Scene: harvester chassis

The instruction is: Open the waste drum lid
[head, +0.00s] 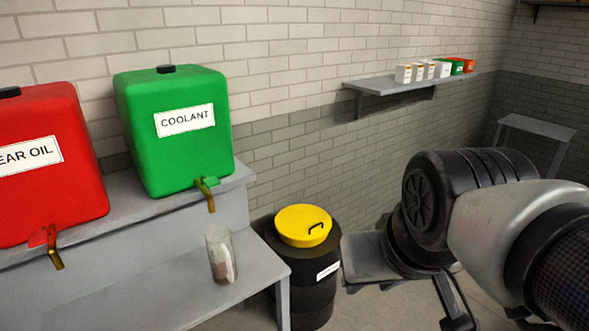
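The waste drum (317,291) is a black ribbed drum with a white label, standing on the floor right of the grey bench. Its yellow lid (291,226) sits flat on top, closed, with a small black handle (316,228) on its right part. My arm comes in from the right edge. My gripper (459,318) appears in part at the bottom, right of the drum and apart from it. Its fingertips are not clear, so I cannot tell whether it is open.
A grey bench (262,268) holds a clear jar (221,255). The green coolant tank (178,130) and red gear oil tank (60,165) stand on a higher step. A wall shelf (385,86) carries several small boxes. A grey stand (538,127) is at far right.

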